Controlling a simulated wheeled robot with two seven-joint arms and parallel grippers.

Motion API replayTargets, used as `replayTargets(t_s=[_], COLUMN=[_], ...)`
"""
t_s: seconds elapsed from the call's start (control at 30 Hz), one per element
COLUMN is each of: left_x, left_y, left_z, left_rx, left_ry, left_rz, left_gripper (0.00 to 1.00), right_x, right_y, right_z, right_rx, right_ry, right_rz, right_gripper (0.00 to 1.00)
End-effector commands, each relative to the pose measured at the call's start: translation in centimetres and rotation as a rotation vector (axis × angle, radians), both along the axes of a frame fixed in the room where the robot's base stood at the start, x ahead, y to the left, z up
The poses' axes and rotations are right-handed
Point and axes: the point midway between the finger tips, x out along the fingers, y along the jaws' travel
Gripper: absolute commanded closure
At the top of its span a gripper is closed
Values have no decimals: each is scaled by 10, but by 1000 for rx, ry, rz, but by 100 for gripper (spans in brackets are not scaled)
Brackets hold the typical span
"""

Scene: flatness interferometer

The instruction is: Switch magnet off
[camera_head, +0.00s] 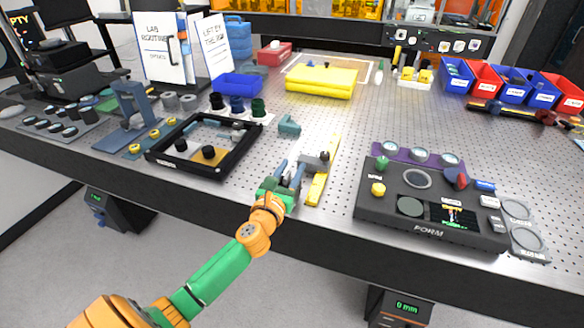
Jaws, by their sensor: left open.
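A small grey block with a dark knob (324,157), which looks like the magnet, sits on the perforated metal table beside or on a long yellow bar (331,150). I cannot read whether its switch is on or off. My left gripper (290,176) is open, just left and in front of the grey block, with its fingers pointing toward it. I cannot tell whether a finger touches the block. Nothing shows held between the fingers. My right gripper is not in view.
A black frame (158,157) with dark knobs lies to the left. A black instrument marked FORM (430,232) stands to the right. A small teal block (289,125) is behind the gripper. The table right of the yellow bar is partly clear.

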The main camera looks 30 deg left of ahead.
Motion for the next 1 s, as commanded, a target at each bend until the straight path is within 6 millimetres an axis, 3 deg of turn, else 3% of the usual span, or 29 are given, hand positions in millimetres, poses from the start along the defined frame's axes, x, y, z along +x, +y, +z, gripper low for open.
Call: replayTargets(t_s=[0.3,0.43,0.47,1.0], left_x=[4,4,4,3], left_y=[1,1,1,3], left_z=[0,0,0,-1], left_rx=[0,1,1,-5], left_ry=[0,0,0,-1], left_rz=[-1,-1,-1,92], left_gripper=[60,95,100,100], right_x=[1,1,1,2], right_y=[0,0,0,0], right_z=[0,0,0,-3], right_rx=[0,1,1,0], right_ry=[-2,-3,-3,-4], right_rz=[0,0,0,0], right_gripper=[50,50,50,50])
